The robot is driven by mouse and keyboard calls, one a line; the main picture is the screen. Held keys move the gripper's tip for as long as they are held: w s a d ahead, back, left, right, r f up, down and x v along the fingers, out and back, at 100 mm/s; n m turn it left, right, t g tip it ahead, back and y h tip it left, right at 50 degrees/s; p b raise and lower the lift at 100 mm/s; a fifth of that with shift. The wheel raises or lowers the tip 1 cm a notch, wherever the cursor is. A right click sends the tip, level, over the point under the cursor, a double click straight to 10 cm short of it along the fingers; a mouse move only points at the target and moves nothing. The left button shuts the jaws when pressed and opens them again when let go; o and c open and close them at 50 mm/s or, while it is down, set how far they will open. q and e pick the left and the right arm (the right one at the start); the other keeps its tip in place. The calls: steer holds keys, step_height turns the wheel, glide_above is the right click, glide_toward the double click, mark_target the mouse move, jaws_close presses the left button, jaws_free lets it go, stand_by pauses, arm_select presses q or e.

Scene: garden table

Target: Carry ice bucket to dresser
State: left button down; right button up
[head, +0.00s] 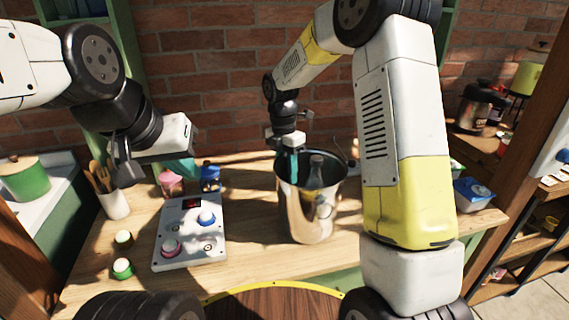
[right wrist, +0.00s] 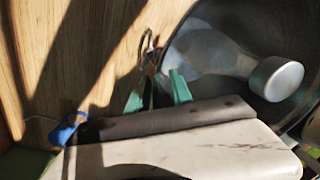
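The ice bucket (head: 308,212) is a shiny metal pail standing upright on the wooden table, with a clear bottle (head: 315,170) inside. In the right wrist view its dark interior (right wrist: 215,95) and the bottle's pale cap end (right wrist: 276,78) show. My right gripper (head: 290,165) points down at the bucket's left rim. Its teal fingers (right wrist: 160,85) are apart, on either side of the rim close to a ring handle (right wrist: 150,48). My left gripper (head: 150,165) hangs above the table's left part; its opening is unclear. I cannot identify a dresser.
A white panel with knobs (head: 190,232) lies left of the bucket on the table (head: 255,255). Pink and blue jars (head: 171,183) stand behind it, utensils in a cup (head: 116,204) at left. A blue box (head: 473,194) is at right, near wooden shelves (head: 537,240).

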step_height(320, 180, up, 12)
steer(key=s+d+r+m+t+y, duration=0.1)
steer(key=s+d+r+m+t, duration=0.15)
steer(key=s+r+m, duration=0.3)
steer(key=s+d+m+t+y, duration=0.1)
steer(key=s+d+m+t, duration=0.1)
steer(key=s+m, duration=0.7)
steer(key=s+d+m+t+y, duration=0.1)
steer(key=s+d+m+t, duration=0.1)
steer(key=s+d+m, duration=0.3)
steer(key=shift+s+m+t, duration=0.35)
steer(key=shift+s+m, duration=1.75)
steer(key=shift+m, duration=0.95)
